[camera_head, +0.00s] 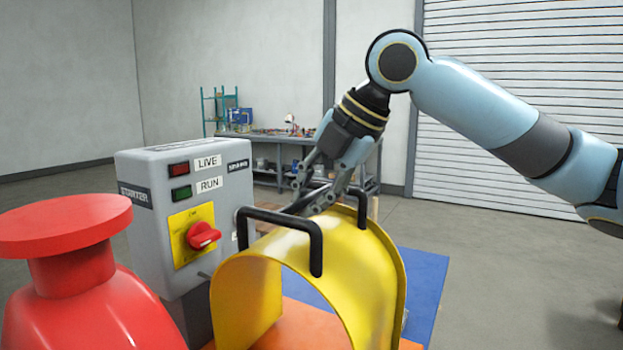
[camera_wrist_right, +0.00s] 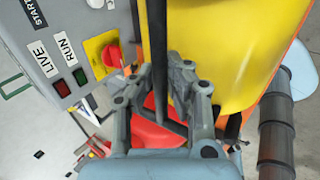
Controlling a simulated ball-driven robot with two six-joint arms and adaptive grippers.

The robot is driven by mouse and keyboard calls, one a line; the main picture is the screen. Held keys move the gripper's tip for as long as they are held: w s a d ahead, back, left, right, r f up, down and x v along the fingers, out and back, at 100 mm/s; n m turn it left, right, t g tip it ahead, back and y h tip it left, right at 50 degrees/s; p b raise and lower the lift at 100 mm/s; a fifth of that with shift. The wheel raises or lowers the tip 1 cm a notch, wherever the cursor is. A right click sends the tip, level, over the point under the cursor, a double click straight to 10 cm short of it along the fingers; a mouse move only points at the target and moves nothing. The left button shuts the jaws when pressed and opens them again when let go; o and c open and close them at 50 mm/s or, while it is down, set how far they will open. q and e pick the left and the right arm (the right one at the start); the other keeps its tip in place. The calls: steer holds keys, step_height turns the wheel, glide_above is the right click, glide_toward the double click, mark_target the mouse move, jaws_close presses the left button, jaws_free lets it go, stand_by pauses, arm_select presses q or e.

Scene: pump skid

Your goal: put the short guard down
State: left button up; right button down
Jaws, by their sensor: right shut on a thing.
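The short guard (camera_head: 375,270) is a yellow arched cover with black bar handles on top. It stands upright just right of the grey starter box, above an orange surface. I cannot tell whether its lower edges touch anything. My right gripper (camera_head: 305,205) reaches down to the top of the guard and is shut on a black handle bar (camera_wrist_right: 158,50). In the wrist view the bar runs between the fingers of my right gripper (camera_wrist_right: 163,98), with the yellow guard (camera_wrist_right: 220,45) beside it. My left gripper is not in view.
The starter box (camera_head: 180,180) with a red rotary switch (camera_head: 203,235) stands close left of the guard. A large red flanged part (camera_head: 75,270) is at front left. A blue mat (camera_head: 428,275) lies right of the guard. A workbench (camera_head: 275,150) stands behind; open floor is right.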

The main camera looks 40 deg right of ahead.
steer(key=shift+f, duration=0.8)
steer(key=c, duration=1.4)
jaws_free()
steer(key=shift+f, duration=0.1)
steer(key=shift+o, duration=0.2)
